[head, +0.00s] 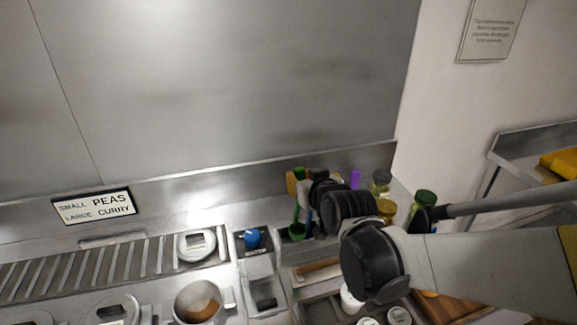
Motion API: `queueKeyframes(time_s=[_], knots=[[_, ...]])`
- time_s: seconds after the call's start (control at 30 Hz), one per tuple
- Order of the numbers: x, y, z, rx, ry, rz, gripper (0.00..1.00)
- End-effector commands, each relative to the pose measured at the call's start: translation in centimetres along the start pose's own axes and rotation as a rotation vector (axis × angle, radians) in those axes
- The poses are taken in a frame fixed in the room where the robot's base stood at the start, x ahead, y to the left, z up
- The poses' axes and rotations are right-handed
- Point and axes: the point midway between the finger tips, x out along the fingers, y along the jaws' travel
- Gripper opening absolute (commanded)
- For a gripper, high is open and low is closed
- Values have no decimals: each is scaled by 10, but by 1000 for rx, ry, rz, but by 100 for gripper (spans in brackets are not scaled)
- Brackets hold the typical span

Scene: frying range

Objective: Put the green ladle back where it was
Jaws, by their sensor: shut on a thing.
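The green ladle (297,230) shows at the centre, with its bowl low and its thin green handle rising above it, roughly upright. My gripper (309,190) is at the ladle's upper handle, just to its right, and is shut on it. My dark wrist hides part of the fingers and what lies behind them. I cannot tell whether the ladle's bowl touches the counter or hangs above it.
A pot (199,302) with brown contents stands at the front. Jars with green lids (425,198) and a purple item (355,179) stand behind my arm. A sign (94,206) leans at the back left.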

Motion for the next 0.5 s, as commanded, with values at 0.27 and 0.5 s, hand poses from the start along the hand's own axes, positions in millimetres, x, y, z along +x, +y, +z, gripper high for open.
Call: queueKeyframes(time_s=[0.27, 0.5], knots=[[36, -18, 9, 0, 1, 0, 0], [48, -18, 37, 1, 0, 1, 0]])
